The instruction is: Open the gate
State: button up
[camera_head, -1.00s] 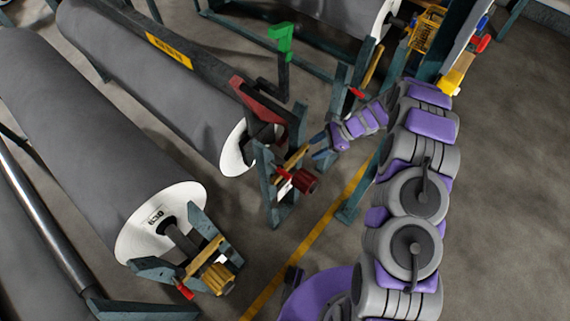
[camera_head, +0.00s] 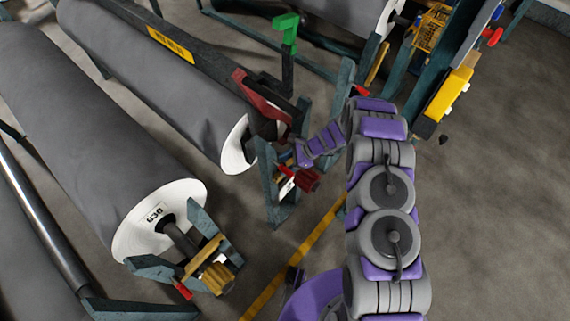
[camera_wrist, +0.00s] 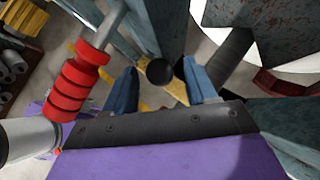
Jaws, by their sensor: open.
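The gate is not clearly identifiable by its shape. A teal roll stand (camera_head: 275,185) at the end of the middle roll carries a red ribbed part (camera_head: 308,178). In the head view, my gripper (camera_head: 297,150) is at this stand, its fingers partly hidden. In the wrist view, my gripper (camera_wrist: 160,68) is open, with two blue fingers apart. A black ball knob (camera_wrist: 160,72) appears between the fingertips; I cannot tell whether they touch it. A red ribbed handle (camera_wrist: 78,85) is left of the fingers.
Large grey rolls (camera_head: 90,130) with white end discs fill the left. A dark beam with a red end (camera_head: 262,95) lies along the middle roll. A yellow box (camera_head: 448,95) on a teal post is at right. Open floor (camera_head: 500,220) lies at the right.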

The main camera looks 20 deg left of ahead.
jog(key=shift+a+f, duration=0.25)
jog(key=shift+c, duration=0.3)
grip_shut()
